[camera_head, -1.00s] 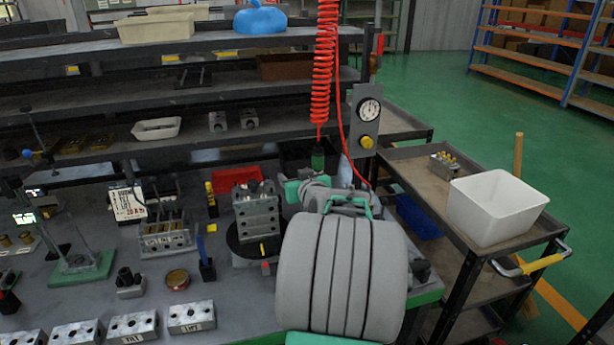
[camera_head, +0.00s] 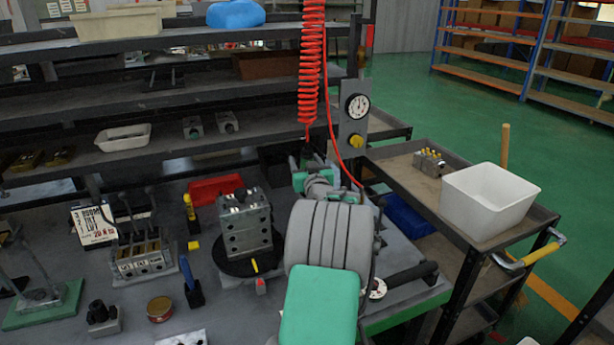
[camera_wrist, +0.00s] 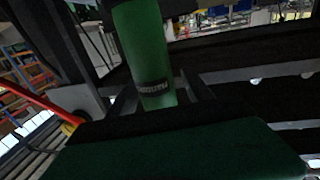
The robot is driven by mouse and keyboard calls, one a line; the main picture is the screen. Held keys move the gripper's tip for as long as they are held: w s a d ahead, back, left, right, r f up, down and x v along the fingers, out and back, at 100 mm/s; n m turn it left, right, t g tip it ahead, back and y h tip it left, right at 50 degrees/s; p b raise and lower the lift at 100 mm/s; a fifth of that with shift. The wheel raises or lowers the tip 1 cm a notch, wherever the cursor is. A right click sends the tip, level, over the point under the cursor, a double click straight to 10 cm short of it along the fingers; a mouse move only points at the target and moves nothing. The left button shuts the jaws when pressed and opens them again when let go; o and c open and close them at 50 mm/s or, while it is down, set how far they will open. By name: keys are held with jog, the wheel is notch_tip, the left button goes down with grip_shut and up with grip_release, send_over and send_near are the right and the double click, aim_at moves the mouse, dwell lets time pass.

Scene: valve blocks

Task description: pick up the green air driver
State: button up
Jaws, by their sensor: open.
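The green air driver (camera_wrist: 146,50) stands upright in the wrist view, a green cylinder with a dark label band near its lower end. My gripper (camera_wrist: 162,92) is open, with its dark fingers close to either side of the cylinder's lower end. I cannot tell whether they touch it. In the head view the driver hangs below the coiled red hose (camera_head: 312,75). It is mostly hidden there behind my green and grey wrist, and my fingertips are hidden too.
A gauge panel (camera_head: 353,118) stands right of the hose. A valve block (camera_head: 245,222) sits on a black disc left of my arm. A red bin (camera_head: 215,189) is behind it. A cart with a white bin (camera_head: 487,203) stands right. Shelves (camera_head: 200,92) run behind the bench.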

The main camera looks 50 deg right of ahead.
jog(key=shift+c, duration=0.6)
grip_shut()
jog(key=shift+r, duration=0.25)
